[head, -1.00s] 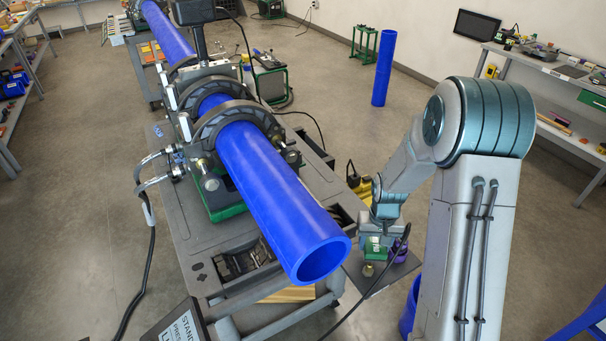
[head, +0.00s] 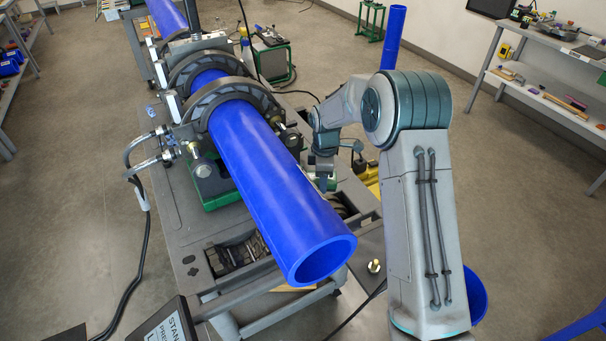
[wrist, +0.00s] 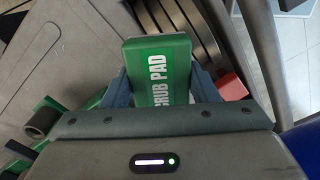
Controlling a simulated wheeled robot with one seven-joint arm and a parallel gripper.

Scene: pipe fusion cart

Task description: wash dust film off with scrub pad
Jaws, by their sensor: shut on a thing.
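A green scrub pad (wrist: 158,70) with white lettering sits between the fingers of my gripper (wrist: 162,84) in the wrist view. My gripper is shut on it. In the head view my gripper (head: 323,180) hangs at the right side of the blue pipe (head: 270,190), above the cart; its lower end is partly hidden by the pipe. I cannot tell whether the pad touches anything. No dust film can be made out on the pipe or the cart.
The pipe runs through dark ring clamps (head: 235,98) on the grey cart (head: 180,225). A side shelf (head: 364,250) with a brass fitting (head: 374,266) is at the cart's right. A red block (wrist: 231,86) is near my right finger. Hoses (head: 145,165) hang left.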

